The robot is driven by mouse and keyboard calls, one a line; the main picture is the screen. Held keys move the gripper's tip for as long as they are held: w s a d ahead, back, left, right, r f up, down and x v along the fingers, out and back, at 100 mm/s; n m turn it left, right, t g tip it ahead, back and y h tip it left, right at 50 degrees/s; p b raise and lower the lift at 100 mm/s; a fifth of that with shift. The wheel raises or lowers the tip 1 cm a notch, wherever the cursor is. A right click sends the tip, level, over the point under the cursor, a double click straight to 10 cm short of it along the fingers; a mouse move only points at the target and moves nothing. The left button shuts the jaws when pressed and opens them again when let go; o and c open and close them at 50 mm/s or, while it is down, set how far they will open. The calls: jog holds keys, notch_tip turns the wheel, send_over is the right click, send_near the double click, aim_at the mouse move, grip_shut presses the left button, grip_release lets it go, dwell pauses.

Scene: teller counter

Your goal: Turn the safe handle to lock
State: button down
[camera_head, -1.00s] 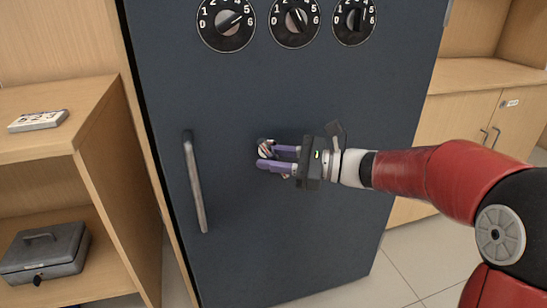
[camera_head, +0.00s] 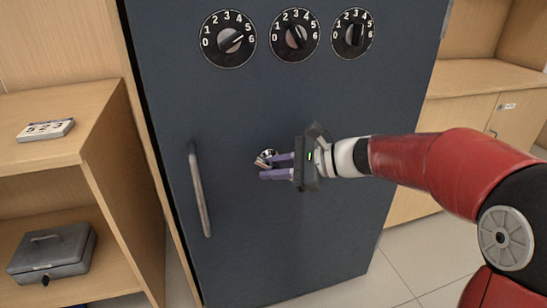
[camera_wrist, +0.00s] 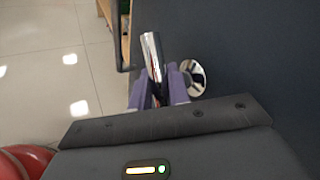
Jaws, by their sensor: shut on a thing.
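The dark blue safe door (camera_head: 300,240) fills the middle of the head view. The safe handle (camera_head: 266,157) is a small shiny lever near the door's centre, partly hidden by my fingers. In the wrist view the chrome handle (camera_wrist: 152,55) runs up from between the purple fingertips, with its round chrome base (camera_wrist: 193,78) on the door to the right. My gripper (camera_head: 277,166) is shut on the handle; it also shows in the wrist view (camera_wrist: 158,92). Three numbered dials sit above: left (camera_head: 228,40), middle (camera_head: 295,36) and right (camera_head: 354,34).
A long vertical pull bar (camera_head: 201,190) is on the door's left side. At left, a wooden shelf (camera_head: 100,130) holds a number card reading 523 (camera_head: 45,129) and a grey cash box (camera_head: 50,252). Wooden cabinets (camera_head: 480,110) stand at right. Tiled floor (camera_head: 400,265) is open at lower right.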

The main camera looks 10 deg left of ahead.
jog(key=h+p, duration=0.1)
jog(key=p, duration=0.1)
jog(key=n+t+h+p, duration=0.1)
jog(key=h, duration=0.1)
jog(key=shift+r+n+h+p, duration=0.2)
jog(key=shift+n+h+p, duration=0.1)
jog(key=shift+p, duration=0.1)
jog(key=shift+f+n+t+h+p, duration=0.2)
jog(key=shift+t+h+p, duration=0.15)
jog(key=shift+h, duration=0.3)
jog(key=shift+f+n+t+h+p, duration=0.1)
jog(key=shift+n+t+h+p, duration=0.2)
jog(key=shift+h, duration=0.35)
jog(key=c, duration=1.3)
grip_release()
jog(key=v, duration=0.7)
jog(key=shift+s+d+r, duration=0.1)
jog(key=shift+s+r, duration=0.05)
jog(key=shift+r, duration=0.15)
